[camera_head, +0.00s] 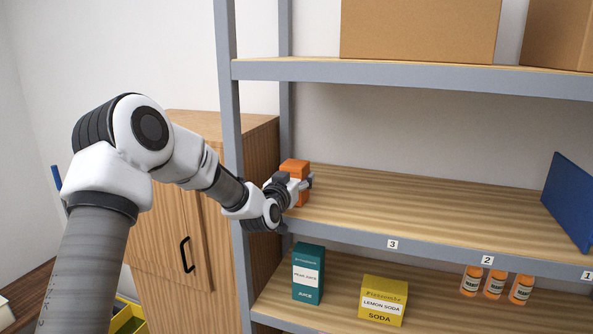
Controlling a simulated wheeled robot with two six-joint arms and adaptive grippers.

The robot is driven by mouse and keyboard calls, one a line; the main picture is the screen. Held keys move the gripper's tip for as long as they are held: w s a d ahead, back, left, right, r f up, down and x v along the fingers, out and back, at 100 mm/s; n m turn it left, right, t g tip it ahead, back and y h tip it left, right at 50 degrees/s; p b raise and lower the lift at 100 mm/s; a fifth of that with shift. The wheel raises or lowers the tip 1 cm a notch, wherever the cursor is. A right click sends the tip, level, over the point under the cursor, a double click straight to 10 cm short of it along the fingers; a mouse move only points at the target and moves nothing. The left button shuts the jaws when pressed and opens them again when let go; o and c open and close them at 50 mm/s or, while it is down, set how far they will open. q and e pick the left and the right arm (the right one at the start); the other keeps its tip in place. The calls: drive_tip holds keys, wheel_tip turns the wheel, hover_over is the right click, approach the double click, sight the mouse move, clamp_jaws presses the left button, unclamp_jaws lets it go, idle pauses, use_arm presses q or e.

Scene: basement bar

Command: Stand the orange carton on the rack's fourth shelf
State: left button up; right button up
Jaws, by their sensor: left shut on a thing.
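The orange carton (294,168) is at the left end of the rack's middle visible shelf (400,205), close to the left upright. My left gripper (305,184) reaches in from the left and is shut on the carton. The gripper and wrist hide the carton's lower part, so I cannot tell whether its base touches the shelf. The carton looks upright. My right gripper is not in view.
Cardboard boxes (420,28) stand on the shelf above. A blue panel (568,202) stands at the right. Below are a teal carton (308,272), a yellow soda box (384,300) and orange bottles (494,284). The middle shelf's centre is clear. A wooden cabinet (165,235) stands behind.

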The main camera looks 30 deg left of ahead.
use_arm(q)
drive_tip(key=shift+w+a+f, duration=0.1)
drive_tip(key=shift+f, duration=0.05)
drive_tip(key=shift+f+b, duration=0.1)
drive_tip(key=shift+b, duration=0.2)
drive_tip(key=o, duration=1.2)
